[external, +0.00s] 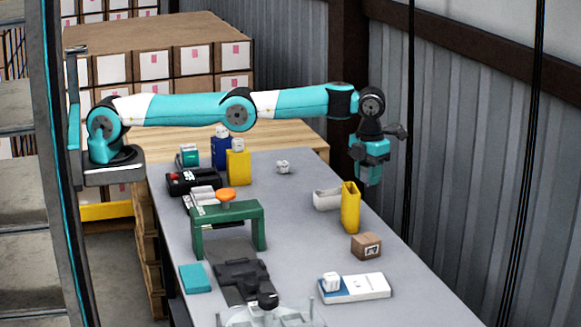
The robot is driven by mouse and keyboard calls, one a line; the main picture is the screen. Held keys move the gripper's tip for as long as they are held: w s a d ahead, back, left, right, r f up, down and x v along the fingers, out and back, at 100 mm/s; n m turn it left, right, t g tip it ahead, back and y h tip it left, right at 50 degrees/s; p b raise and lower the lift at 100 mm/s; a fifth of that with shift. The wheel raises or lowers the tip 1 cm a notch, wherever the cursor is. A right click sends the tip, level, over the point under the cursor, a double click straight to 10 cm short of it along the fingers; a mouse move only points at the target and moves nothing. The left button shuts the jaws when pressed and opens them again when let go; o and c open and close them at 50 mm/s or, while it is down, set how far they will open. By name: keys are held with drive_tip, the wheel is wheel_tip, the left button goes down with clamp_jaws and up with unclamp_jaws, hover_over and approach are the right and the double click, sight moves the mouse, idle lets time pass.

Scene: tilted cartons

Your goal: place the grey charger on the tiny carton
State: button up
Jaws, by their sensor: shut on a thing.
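My gripper (370,176) hangs pointing down at the right end of my outstretched arm, high over the right side of the table. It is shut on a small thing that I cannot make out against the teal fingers. The tiny carton (366,247) is a brown box with a dark-and-white label, on the table's right side, below the gripper in the picture and clear of it. I cannot pick out the grey charger with certainty. A small pale charger-like block (283,167) lies on the table toward the back.
A yellow holder (350,207) and a white bin (327,199) stand just behind the carton. A white-and-blue box (362,288) with a pale block (331,281) on it lies in front. A green stand (228,215) is at left. The mid-table is clear.

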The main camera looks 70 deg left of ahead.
drive_tip(key=b, duration=0.6)
hover_over(365, 239)
wheel_tip(365, 239, down, 9)
drive_tip(key=shift+f+p, duration=0.6)
drive_tip(key=shift+f, duration=2)
drive_tip(key=shift+f, duration=0.25)
drive_tip(key=o, duration=0.9)
drive_tip(key=shift+r, duration=0.1)
wheel_tip(365, 239, up, 11)
drive_tip(key=p, duration=0.3)
drive_tip(key=shift+r+p, duration=0.6)
drive_tip(key=shift+r, duration=0.1)
